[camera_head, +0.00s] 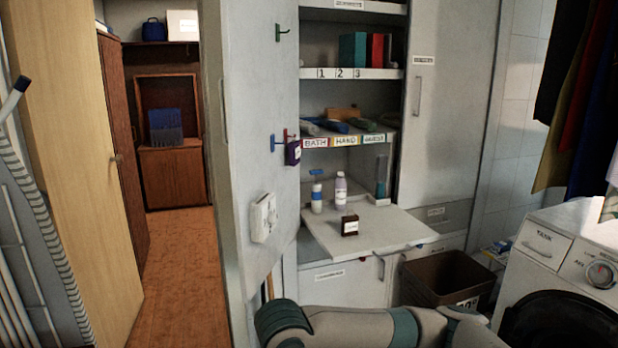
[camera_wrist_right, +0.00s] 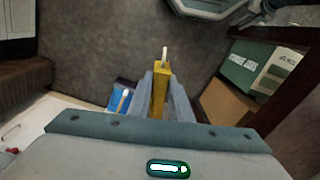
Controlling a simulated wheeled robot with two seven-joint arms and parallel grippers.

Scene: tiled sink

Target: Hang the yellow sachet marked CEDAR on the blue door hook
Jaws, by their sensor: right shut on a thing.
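My right gripper (camera_wrist_right: 160,98) is shut on a yellow sachet (camera_wrist_right: 160,88) in the right wrist view. The sachet is seen edge-on between the fingers, with a pale loop (camera_wrist_right: 164,55) standing out beyond it. No marking on it can be read. In the head view, the blue hook (camera_head: 277,142) is on the pale cabinet door, below a green hook (camera_head: 282,33) and close to a red hook (camera_head: 287,134). A dark purple sachet (camera_head: 293,153) hangs beside the blue and red hooks; I cannot tell on which. My left gripper is not in view.
A white box-like holder (camera_head: 264,218) sits lower on the door. The fold-down shelf (camera_head: 385,235) carries two bottles and a small dark box (camera_head: 349,225). A brown bin (camera_head: 447,277) and a washing machine (camera_head: 565,265) stand at the right. The wooden floor (camera_head: 180,270) at left is clear.

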